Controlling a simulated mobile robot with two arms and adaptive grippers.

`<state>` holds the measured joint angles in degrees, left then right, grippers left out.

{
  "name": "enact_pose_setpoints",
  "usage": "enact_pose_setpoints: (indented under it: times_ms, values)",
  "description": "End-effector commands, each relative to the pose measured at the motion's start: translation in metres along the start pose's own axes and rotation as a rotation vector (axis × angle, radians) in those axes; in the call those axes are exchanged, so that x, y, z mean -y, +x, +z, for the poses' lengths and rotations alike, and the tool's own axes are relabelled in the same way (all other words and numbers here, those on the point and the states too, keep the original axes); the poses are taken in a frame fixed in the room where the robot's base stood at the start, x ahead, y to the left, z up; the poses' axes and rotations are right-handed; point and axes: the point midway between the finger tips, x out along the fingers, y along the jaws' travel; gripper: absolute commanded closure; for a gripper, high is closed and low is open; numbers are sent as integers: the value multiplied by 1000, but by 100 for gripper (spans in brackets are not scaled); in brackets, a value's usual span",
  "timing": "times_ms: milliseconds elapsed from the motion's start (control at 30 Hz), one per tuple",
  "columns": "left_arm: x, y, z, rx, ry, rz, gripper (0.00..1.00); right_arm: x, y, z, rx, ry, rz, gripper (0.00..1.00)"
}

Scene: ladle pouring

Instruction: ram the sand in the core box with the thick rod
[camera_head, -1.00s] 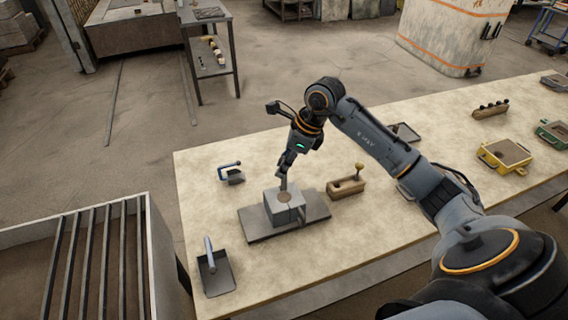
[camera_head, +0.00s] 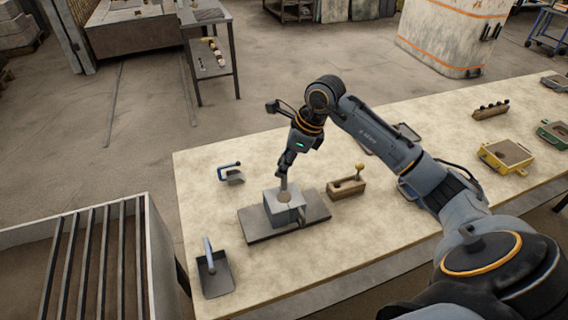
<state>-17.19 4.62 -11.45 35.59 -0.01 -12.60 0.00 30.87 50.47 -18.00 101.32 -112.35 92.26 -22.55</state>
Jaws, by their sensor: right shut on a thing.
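The grey core box (camera_head: 282,214) stands on a dark flat plate (camera_head: 318,206) on the table. Sand (camera_head: 285,197) shows in the round opening in its top. My right gripper (camera_head: 285,172) is above the box, shut on the rod (camera_head: 284,186). The rod points down, nearly upright, with its lower end at the opening. Whether its tip presses on the sand is too small to tell. My left gripper is not in view.
A wooden block with a brass-coloured knob (camera_head: 347,187) lies right of the plate. A blue-handled clamp (camera_head: 229,173) and a scoop (camera_head: 214,272) lie to the left. A yellow box (camera_head: 505,156) and a rack (camera_head: 491,110) are far right.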

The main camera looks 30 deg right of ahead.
Motion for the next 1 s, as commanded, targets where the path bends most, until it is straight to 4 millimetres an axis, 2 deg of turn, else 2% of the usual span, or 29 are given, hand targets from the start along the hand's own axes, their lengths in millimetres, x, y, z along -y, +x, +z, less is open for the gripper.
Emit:
enact_pose_setpoints:
  times_ms: [267,867,1000]
  values:
    - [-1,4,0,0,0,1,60,0,4,-2,0,0,0,100]
    - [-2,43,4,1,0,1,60,0,44,-18,0,1,0,100]
    - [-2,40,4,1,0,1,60,0,41,-17,0,1,0,100]
